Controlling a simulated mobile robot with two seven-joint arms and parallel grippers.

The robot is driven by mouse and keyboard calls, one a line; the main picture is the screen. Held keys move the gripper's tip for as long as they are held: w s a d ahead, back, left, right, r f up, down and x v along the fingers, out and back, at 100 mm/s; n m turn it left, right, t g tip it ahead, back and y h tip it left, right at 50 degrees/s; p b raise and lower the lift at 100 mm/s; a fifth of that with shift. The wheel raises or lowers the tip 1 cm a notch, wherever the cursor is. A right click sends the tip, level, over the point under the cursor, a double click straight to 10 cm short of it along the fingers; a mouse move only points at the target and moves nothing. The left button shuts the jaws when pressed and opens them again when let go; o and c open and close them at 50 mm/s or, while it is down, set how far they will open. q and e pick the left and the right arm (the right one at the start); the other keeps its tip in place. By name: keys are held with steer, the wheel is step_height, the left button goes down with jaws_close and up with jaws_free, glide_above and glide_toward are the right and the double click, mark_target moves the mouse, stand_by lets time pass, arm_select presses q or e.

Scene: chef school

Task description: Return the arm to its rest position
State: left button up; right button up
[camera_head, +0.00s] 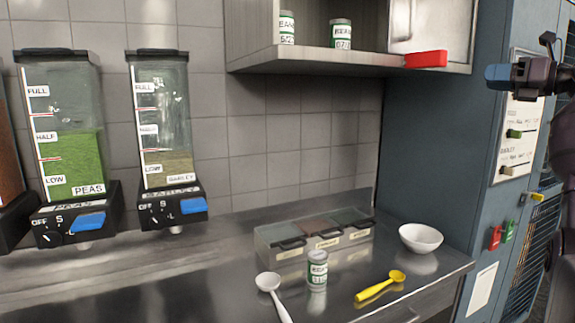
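My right gripper (498,77) is at the upper right, raised in front of the blue-grey cabinet (431,130). Its blue fingertips point left and look close together, but I cannot tell whether it is open or shut. No object shows in it. My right arm runs down the right edge of the view. My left gripper is not in view.
The steel counter holds a can (317,270), a white spoon (270,284), a yellow scoop (378,287), a white bowl (420,238) and a lidded container set (270,243). Two dispensers, peas (75,160) and barley (165,130), hang left. The open shelf (300,61) holds two cans.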

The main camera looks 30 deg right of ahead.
steer(key=w+a+f+m+y, duration=0.1)
steer(key=w+a+f+y, duration=0.3)
steer(key=f, duration=0.7)
steer(key=w+a+f+m+h, duration=0.15)
steer(key=w+f, duration=0.35)
steer(key=f, duration=0.6)
steer(key=w+a+f+m+y, duration=0.2)
steer(key=w+f, duration=0.3)
steer(key=f, duration=0.6)
steer(key=s+a+f+m+t+h, duration=0.1)
steer(key=s+a+f+m+h, duration=0.2)
steer(key=a+f+m, duration=0.5)
steer(key=s+a+f+m+t+h, duration=0.1)
steer(key=s+a+f+m+h, duration=0.1)
steer(key=a+f+m+h, duration=0.5)
steer(key=s+a+f+m+g, duration=0.3)
steer(key=s+a+f, duration=0.25)
steer(key=f, duration=0.25)
steer(key=s+a+f+m+g+y, duration=0.1)
steer(key=s+a+f+m+g, duration=0.25)
steer(key=s+f, duration=0.4)
steer(key=s+a+f+m+g, duration=0.3)
steer(key=s+a+f, duration=0.25)
steer(key=f, duration=0.25)
steer(key=w+a+f+m+t, duration=0.1)
steer(key=a+m, duration=0.3)
steer(key=a, duration=0.6)
steer(key=shift+w+a+f+m, duration=0.15)
steer(key=shift+a+m, duration=0.25)
steer(key=shift+d, duration=0.1)
